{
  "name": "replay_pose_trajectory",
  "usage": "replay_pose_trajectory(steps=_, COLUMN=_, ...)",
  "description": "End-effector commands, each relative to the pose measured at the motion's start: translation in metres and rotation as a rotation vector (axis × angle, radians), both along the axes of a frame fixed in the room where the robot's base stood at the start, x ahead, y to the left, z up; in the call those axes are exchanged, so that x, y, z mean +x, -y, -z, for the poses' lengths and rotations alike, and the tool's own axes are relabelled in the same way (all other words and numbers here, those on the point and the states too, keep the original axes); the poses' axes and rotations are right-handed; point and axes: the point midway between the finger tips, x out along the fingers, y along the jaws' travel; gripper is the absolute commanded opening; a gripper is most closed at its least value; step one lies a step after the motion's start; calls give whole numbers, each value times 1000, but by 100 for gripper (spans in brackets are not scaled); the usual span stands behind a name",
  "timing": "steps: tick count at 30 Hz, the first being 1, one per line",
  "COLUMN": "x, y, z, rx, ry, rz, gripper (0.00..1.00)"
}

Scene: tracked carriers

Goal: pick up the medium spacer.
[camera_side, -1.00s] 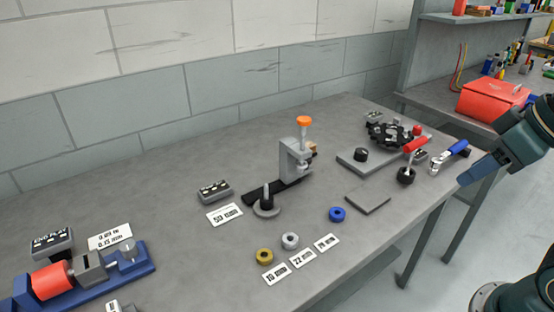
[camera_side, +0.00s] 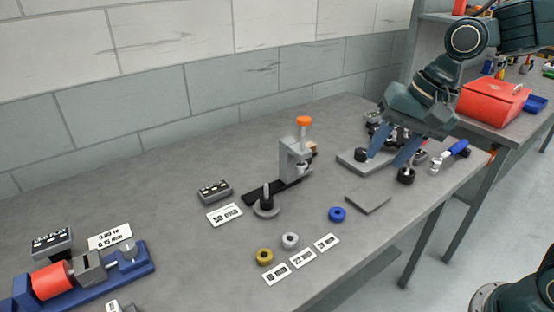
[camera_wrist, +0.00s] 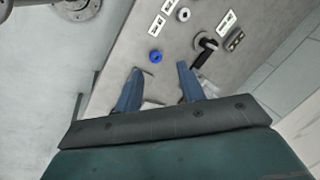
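Three ring-shaped spacers lie on the bench: a gold one (camera_side: 264,256), a silver one (camera_side: 290,240) and a blue one (camera_side: 337,214). The silver one lies between the other two; their sizes look close, so I cannot tell for certain which is medium. The blue spacer (camera_wrist: 155,57) and the silver spacer (camera_wrist: 183,14) also show in the wrist view; the gold one does not. My gripper (camera_side: 386,160) is open and empty, above the back right of the bench, behind and right of the blue spacer. Its two blue fingers (camera_wrist: 158,70) are spread in the wrist view.
White number cards (camera_side: 303,258) lie in front of the spacers. A grey stand with an orange knob (camera_side: 304,121) and a post on a round base (camera_side: 267,208) stand behind them. A flat grey plate (camera_side: 368,200) lies right of the blue spacer. A red toolbox (camera_side: 492,101) is at right.

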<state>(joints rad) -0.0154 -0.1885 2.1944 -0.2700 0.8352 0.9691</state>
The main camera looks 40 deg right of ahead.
Motion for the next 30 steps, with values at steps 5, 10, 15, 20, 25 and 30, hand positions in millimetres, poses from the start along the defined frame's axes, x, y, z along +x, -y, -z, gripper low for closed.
replay_pose_trajectory(steps=5, x=31, y=-15, z=18, rx=87, ry=-99, rz=158, gripper=39)
replay_pose_trajectory(steps=10, x=57, y=-29, z=38, rx=162, ry=-199, rz=315, gripper=39)
replay_pose_trajectory(steps=15, x=82, y=-43, z=62, rx=226, ry=-306, rz=476, gripper=39)
replay_pose_trajectory(steps=20, x=100, y=-55, z=85, rx=272, ry=-402, rz=617, gripper=39)
replay_pose_trajectory(steps=25, x=111, y=-63, z=103, rx=297, ry=-473, rz=719, gripper=39)
replay_pose_trajectory(steps=30, x=114, y=-66, z=109, rx=307, ry=-498, rz=757, gripper=39)
